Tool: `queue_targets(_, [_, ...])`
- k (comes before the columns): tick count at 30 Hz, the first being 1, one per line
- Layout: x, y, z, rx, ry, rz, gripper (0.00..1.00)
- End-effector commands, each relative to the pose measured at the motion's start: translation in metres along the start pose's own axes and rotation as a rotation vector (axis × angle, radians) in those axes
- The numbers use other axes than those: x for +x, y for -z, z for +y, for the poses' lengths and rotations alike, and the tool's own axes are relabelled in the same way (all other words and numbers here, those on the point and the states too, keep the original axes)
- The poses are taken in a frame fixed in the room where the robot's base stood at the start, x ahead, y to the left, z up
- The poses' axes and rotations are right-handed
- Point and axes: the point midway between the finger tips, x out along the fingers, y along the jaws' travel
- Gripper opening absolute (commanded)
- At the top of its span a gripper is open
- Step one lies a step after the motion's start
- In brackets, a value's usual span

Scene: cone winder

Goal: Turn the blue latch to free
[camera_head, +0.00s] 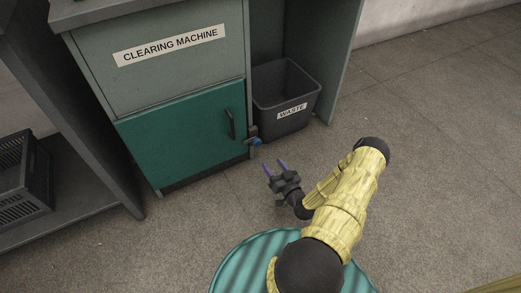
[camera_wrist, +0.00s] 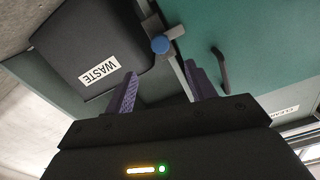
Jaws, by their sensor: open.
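The blue latch (camera_head: 257,141) is a small blue knob on a grey mount at the right edge of the cabinet's teal door (camera_head: 185,135). It also shows in the wrist view as a round blue knob (camera_wrist: 160,45), ahead of and between my fingertips. My gripper (camera_head: 275,166) is open and empty, in front of the latch and apart from it. In the wrist view its two purple fingers (camera_wrist: 160,75) are spread wide. The teal door looks closed and has a dark handle (camera_head: 230,123) near its right edge; the handle also shows in the wrist view (camera_wrist: 221,70).
A dark bin (camera_head: 285,90) labelled "WASTE" stands in the open bay right of the door, close to the latch. A dark crate (camera_head: 25,178) sits on a shelf at left. The floor at right is clear.

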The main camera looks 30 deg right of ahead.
Motion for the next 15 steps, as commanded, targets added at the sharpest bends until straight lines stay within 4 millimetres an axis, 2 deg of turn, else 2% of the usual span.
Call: queue_targets(15, [0.091, -0.004, 0.001, -0.002, 0.002, 0.002, 0.55])
